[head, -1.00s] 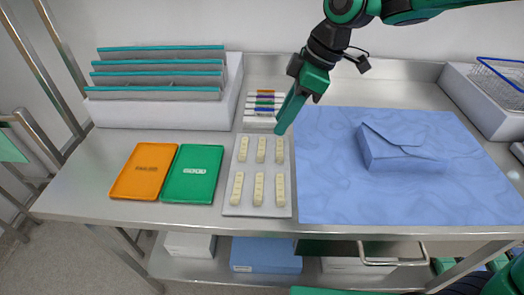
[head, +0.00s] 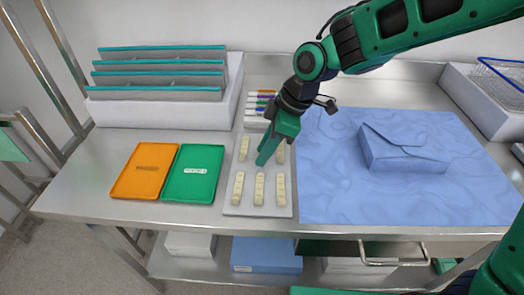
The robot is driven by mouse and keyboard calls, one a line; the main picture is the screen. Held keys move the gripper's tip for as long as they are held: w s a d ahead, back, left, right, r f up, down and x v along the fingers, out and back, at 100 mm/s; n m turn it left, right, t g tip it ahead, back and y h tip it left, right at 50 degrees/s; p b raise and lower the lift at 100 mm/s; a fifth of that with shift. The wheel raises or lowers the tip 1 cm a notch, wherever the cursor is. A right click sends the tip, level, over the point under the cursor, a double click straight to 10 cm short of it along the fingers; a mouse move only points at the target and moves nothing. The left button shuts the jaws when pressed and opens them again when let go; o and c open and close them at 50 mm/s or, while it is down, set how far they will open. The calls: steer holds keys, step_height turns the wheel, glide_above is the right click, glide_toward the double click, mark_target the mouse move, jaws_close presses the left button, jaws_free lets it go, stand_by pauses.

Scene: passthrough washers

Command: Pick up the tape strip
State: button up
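Several beige strips lie on a pale tray (head: 230,208) in the middle of the table, in a back row and a front row. They look like the tape strips. The front row shows a left strip (head: 238,188), a middle strip (head: 259,189) and a right strip (head: 281,189). In the back row the left strip (head: 244,149) and part of the right strip (head: 281,154) show. My gripper (head: 263,160) points down over the middle of the back row and hides the strip there. I cannot tell whether it touches it or how far its fingers are apart.
An orange tray (head: 146,172) and a green tray (head: 193,174) lie left of the strips. Coloured markers (head: 259,99) lie behind. A blue wrapped package (head: 405,150) sits on a blue cloth (head: 400,205) at right. A white rack (head: 160,113) stands at back left.

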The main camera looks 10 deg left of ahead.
steer(key=shift+a+f, duration=0.1)
steer(key=shift+f, duration=0.05)
jaws_close()
